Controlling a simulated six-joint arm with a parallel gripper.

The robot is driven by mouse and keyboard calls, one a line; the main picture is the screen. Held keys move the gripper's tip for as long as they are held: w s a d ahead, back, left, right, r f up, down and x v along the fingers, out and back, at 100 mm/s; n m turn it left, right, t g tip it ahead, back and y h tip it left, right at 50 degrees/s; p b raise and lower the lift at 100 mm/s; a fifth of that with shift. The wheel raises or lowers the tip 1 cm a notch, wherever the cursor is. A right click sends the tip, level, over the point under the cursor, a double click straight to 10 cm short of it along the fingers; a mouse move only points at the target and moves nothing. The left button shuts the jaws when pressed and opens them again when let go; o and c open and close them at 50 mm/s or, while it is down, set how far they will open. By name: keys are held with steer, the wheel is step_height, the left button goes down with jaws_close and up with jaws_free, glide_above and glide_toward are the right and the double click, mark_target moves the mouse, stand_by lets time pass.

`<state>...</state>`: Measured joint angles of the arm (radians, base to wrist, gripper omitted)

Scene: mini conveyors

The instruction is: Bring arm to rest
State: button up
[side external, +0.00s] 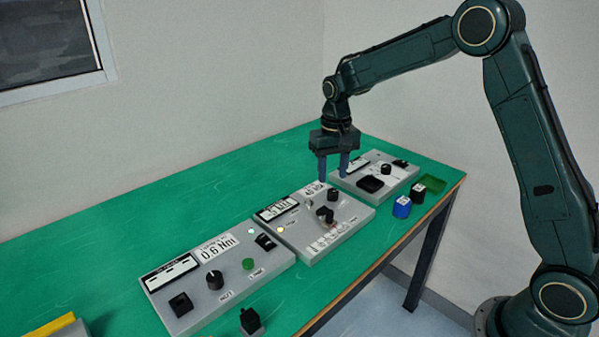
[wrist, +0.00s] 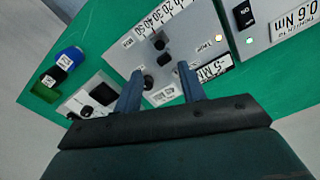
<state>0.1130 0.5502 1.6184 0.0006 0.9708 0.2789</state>
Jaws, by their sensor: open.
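My gripper (side external: 333,167) hangs pointing down above the table, over the area between the middle panel and the far panel. Its two blue fingers are apart with nothing between them. In the wrist view the open fingers (wrist: 160,88) reach over the middle grey control panel (wrist: 188,20). That panel (side external: 350,226) also shows in the side view, with knobs, a label and a lit light. The fingers look clear of the panels, though the exact height is hard to tell.
The near panel (side external: 213,306) reads 0.6 Nm. The far panel (side external: 401,184) stands behind the gripper. The green table's (side external: 130,225) back left is clear.

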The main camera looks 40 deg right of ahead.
steer(key=shift+r, duration=0.35)
steer(key=s+a+r+n+t, duration=0.2)
steer(key=s+a+r+t, duration=0.15)
steer(key=s+r, duration=1)
steer(key=s+a+n+t, duration=0.2)
steer(key=s, duration=1.5)
steer(key=shift+s+f+n, duration=0.15)
steer(key=shift+s+n, duration=0.15)
steer(key=shift+o, duration=0.6)
steer(key=shift+w, duration=0.15)
